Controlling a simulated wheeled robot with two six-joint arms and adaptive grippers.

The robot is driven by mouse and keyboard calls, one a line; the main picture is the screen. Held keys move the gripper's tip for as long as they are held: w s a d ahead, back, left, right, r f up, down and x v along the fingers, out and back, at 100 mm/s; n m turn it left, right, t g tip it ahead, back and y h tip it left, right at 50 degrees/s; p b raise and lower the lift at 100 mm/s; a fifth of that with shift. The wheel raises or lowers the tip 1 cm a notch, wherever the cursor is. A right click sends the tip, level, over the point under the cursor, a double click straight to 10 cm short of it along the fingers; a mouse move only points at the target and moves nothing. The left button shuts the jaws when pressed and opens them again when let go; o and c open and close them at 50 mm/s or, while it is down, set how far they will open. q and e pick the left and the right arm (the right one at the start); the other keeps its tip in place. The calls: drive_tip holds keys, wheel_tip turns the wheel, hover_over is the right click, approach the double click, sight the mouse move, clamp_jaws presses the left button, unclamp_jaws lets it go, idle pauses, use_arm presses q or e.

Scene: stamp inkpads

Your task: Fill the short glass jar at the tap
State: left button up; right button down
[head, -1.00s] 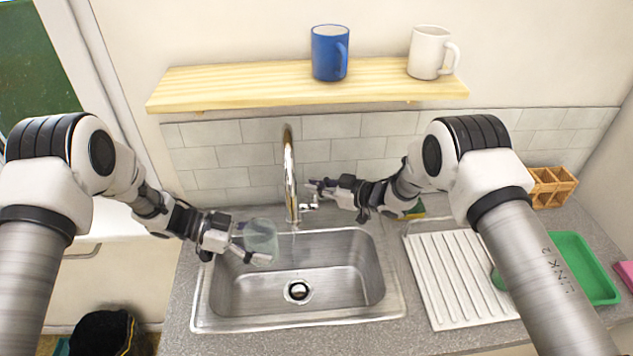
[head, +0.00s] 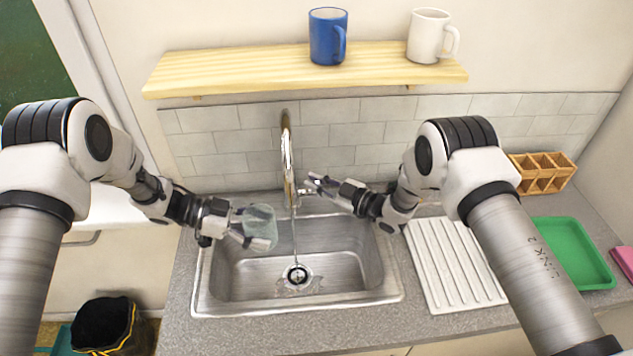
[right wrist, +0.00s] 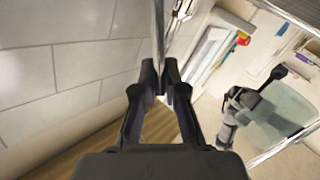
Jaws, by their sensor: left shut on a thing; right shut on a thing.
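The short glass jar (head: 262,226) is clear and greenish. My left gripper (head: 250,228) is shut on it and holds it over the left part of the sink, left of the water. The jar also shows at the right of the right wrist view (right wrist: 288,108). The chrome tap (head: 287,150) stands behind the sink. A thin water stream (head: 295,240) falls from it past the jar to the drain. My right gripper (head: 309,187) is shut on the tap lever, which its fingers mostly hide. In the right wrist view its fingers (right wrist: 165,75) close at the chrome.
The steel sink (head: 222,290) is empty apart from the water at the drain (head: 297,274). A ribbed drainboard (head: 455,265), green tray (head: 572,252) and wooden box (head: 541,172) lie to the right. A shelf (head: 240,68) above holds a blue mug (head: 327,38) and a white mug (head: 428,38).

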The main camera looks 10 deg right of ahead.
drive_tip(key=c, duration=1.2)
unclamp_jaws()
drive_tip(key=v, duration=1.2)
